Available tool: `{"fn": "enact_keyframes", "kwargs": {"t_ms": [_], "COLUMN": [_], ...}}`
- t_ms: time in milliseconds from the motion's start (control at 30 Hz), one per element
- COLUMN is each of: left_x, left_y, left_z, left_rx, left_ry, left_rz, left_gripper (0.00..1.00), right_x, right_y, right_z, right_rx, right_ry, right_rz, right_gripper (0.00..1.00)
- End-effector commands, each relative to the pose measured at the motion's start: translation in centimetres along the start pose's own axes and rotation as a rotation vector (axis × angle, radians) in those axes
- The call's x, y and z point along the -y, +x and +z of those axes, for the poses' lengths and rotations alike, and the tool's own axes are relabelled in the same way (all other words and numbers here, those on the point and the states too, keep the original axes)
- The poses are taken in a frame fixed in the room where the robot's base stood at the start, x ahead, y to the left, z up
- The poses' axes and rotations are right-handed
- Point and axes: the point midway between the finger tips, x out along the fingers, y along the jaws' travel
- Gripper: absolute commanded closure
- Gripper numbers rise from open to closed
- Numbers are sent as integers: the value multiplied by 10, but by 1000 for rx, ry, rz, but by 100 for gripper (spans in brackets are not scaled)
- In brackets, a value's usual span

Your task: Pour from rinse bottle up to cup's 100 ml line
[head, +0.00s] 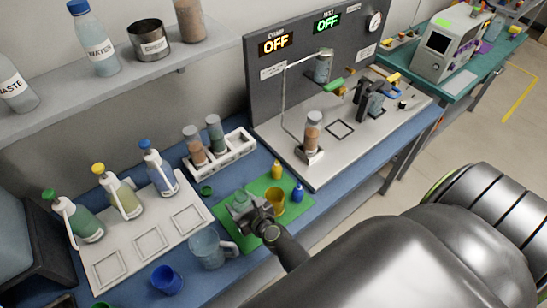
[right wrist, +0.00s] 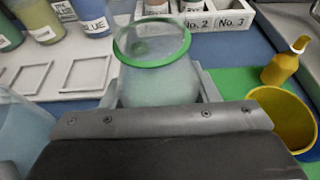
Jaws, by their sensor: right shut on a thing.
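My right gripper (head: 248,212) is over the green mat (head: 225,212), shut on a translucent cup with a green rim (head: 240,203). In the right wrist view the cup (right wrist: 160,82) stands between the fingers, its open mouth showing; I cannot make out a 100 ml line or its fill level. Three wash bottles with white spouts stand at the left: a green-capped bottle (head: 83,224), a yellow-capped bottle (head: 124,200) and a blue-capped bottle (head: 160,176). I cannot tell which one is the rinse bottle. My left gripper is not in view.
A yellow cup (head: 274,203), small yellow bottle (head: 277,171) and small blue bottle (head: 298,193) are beside my right gripper. A clear jug (head: 206,250) and blue cup (head: 166,280) stand near the front. A vial rack (head: 235,151) is behind. The white tray (head: 145,232) has bare squares.

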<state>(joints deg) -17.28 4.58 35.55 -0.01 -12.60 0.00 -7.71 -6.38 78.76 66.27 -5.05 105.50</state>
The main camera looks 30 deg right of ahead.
Motion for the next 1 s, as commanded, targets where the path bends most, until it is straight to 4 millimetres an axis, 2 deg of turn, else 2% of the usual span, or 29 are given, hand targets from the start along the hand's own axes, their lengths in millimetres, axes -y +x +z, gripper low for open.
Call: {"fn": "enact_keyframes", "kwargs": {"t_ms": [267, 600, 1000], "left_x": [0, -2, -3], "left_y": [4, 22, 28], "left_z": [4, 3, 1], "left_rx": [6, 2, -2], "left_ry": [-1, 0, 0], "left_rz": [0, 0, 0], "left_gripper": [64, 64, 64], "right_x": [1, 4, 10], "right_y": [0, -1, -9], "right_z": [0, 1, 21], "right_rx": [8, 40, 82], "right_ry": [32, 173, 359], "right_rz": [6, 56, 122], "right_gripper": [79, 79, 79]}}
